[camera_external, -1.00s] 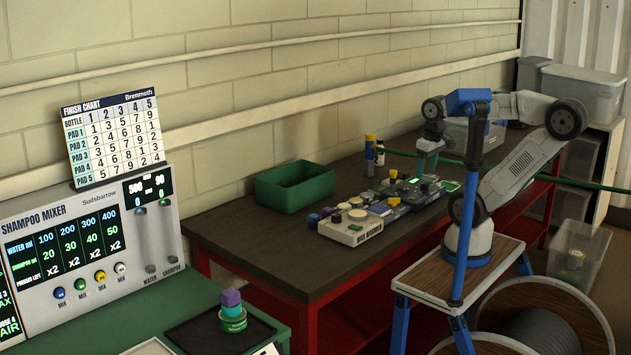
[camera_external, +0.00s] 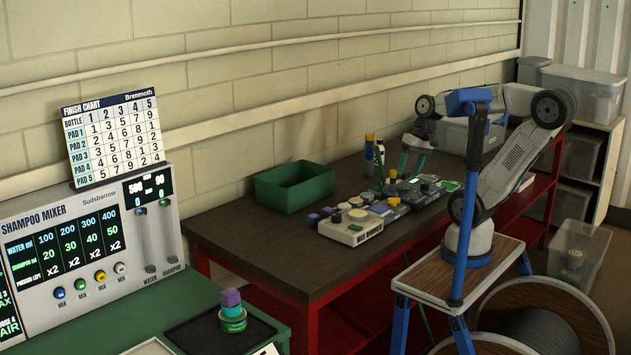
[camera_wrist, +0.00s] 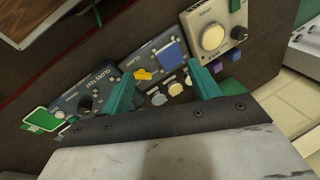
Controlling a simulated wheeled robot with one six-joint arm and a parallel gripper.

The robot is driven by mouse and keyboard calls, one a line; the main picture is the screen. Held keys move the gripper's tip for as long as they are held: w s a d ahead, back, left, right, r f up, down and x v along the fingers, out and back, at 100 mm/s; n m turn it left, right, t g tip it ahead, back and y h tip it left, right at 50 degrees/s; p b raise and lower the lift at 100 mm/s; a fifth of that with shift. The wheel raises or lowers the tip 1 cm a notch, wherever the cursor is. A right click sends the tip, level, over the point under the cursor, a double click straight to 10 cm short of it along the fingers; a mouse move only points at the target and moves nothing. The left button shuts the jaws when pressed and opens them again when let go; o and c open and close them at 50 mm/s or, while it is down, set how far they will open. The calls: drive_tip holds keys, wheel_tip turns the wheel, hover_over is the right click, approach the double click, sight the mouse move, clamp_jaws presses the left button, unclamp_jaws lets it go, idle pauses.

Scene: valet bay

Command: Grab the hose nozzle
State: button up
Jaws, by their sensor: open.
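My gripper (camera_external: 410,172) is open, pointing down above the row of grey control boxes on the dark bench. In the wrist view its two teal fingers (camera_wrist: 160,80) are spread wide with nothing held between them. Behind the fingertips lie a blue square, a yellow knob (camera_wrist: 143,74) and pale round knobs on the boxes. I cannot clearly make out the hose nozzle in either view. A thin green upright piece (camera_external: 379,163) shows by the bottles left of my gripper; I cannot tell if it is the nozzle or hose. A green line (camera_external: 426,312) hangs beside the stool.
A blue-and-yellow bottle (camera_external: 369,148) stands near the wall. The bench's left end is clear. A stool (camera_external: 455,272) stands in front.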

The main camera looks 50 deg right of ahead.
drive_tip(key=w+a+r+m+t+y, duration=0.2)
drive_tip(key=w+m+y, duration=0.2)
drive_tip(key=w+m, duration=0.3)
drive_tip(key=m+t+h, duration=0.3)
drive_tip(key=m+t, duration=0.6)
drive_tip(key=m, duration=0.8)
hover_over(367, 138)
drive_tip(key=s+a, duration=0.8)
drive_tip(key=a, duration=0.2)
drive_tip(key=d+f+m+h, duration=0.1)
drive_tip(key=d+m, duration=0.2)
drive_tip(key=w+d+f+m+h, duration=0.1)
drive_tip(key=d+m+h, duration=0.1)
drive_tip(key=d+m, duration=0.1)
drive_tip(key=w+d+f+m+h, duration=0.1)
drive_tip(key=d+m, duration=0.2)
drive_tip(key=d, duration=0.2)
drive_tip(key=shift+w+d+t+h, duration=0.1)
drive_tip(key=shift+w+t+h, duration=0.15)
drive_tip(key=shift+t+h, duration=0.05)
drive_tip(key=shift+m, duration=0.4)
drive_tip(key=x, duration=0.8)
drive_tip(key=shift+s+d, duration=0.1)
drive_tip(key=shift+d, duration=0.15)
clamp_jaws()
